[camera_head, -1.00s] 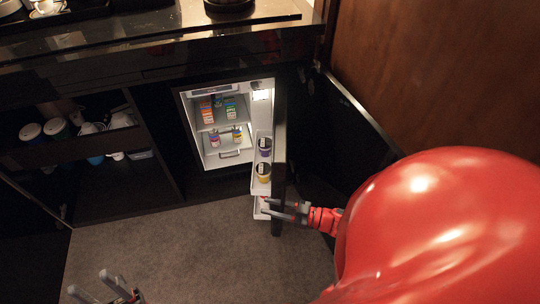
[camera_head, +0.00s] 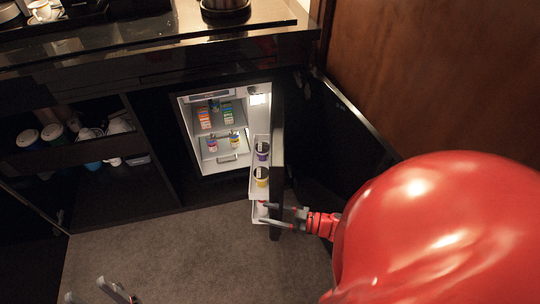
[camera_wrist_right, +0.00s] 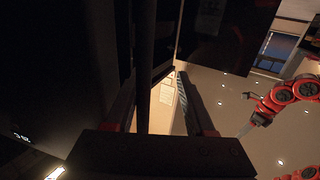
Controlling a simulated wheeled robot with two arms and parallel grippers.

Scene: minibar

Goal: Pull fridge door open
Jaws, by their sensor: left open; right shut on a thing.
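The small fridge (camera_head: 184,135) under the counter stands open, its white lit inside showing. Its dark door (camera_head: 278,150) is swung out toward me and seen nearly edge-on, with white shelves on its inner side. My right gripper (camera_head: 268,213) is shut on the door near its lower front end, its fingers reaching across the edge. In the right wrist view a dark upright bar, seemingly the door's edge (camera_wrist_right: 145,70), lies between the fingers (camera_wrist_right: 165,105). My left gripper (camera_head: 88,296) is open and empty over the carpet at the bottom left, partly cut off.
Cartons (camera_head: 228,112) and cups (camera_head: 212,144) stand inside the fridge, and cups (camera_head: 262,152) in the door shelves. An open cabinet (camera_head: 110,190) with cups is on the left. A dark cabinet door (camera_head: 350,125) stands to the right. The carpet (camera_head: 170,250) in front is clear.

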